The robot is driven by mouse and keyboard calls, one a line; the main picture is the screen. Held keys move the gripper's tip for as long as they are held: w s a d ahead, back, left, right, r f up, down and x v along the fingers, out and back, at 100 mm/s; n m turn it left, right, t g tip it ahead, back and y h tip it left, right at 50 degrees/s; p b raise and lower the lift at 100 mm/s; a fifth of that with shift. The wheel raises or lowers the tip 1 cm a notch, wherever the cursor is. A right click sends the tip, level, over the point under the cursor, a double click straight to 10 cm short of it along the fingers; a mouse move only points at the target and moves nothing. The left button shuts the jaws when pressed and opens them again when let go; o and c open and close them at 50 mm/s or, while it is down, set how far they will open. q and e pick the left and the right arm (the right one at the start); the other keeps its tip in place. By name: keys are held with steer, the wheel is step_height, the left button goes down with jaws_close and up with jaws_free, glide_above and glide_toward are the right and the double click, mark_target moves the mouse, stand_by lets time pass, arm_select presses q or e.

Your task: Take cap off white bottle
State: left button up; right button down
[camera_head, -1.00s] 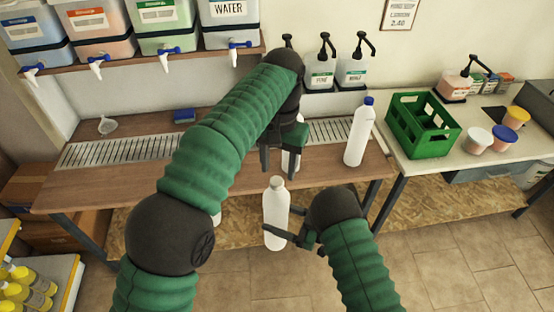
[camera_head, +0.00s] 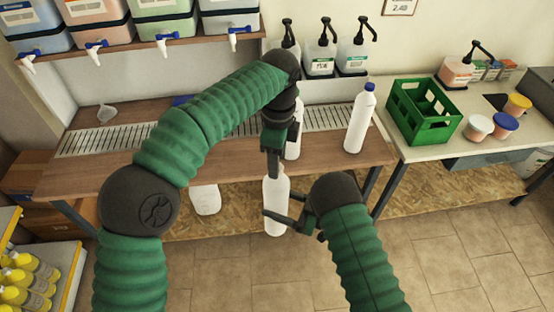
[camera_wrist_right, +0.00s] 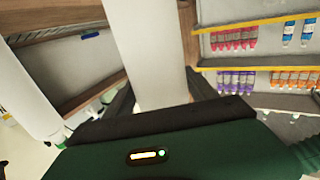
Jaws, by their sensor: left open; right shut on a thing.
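A white bottle (camera_head: 276,207) stands upright in front of the wooden table in the head view. My right gripper (camera_head: 284,219) is shut around its body from the right. The bottle's smooth white side also fills the middle of the right wrist view (camera_wrist_right: 150,50). My left gripper (camera_head: 273,164) points down at the bottle's top from above, its fingers open. The fingers cover the bottle's neck, so I cannot see the cap or tell whether they touch it.
A white bottle with a blue cap (camera_head: 361,118) stands on the wooden table (camera_head: 215,153). Another white bottle (camera_head: 293,142) is partly behind my left gripper. A green crate (camera_head: 423,112) and small tubs (camera_head: 505,124) are at the right. Pump bottles (camera_head: 320,58) stand behind.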

arm_select(q)
steer(key=shift+f, duration=0.7)
jaws_close()
steer(key=n, duration=1.1)
steer(key=shift+r, duration=0.1)
steer(key=n, duration=0.9)
steer(key=shift+d, duration=0.1)
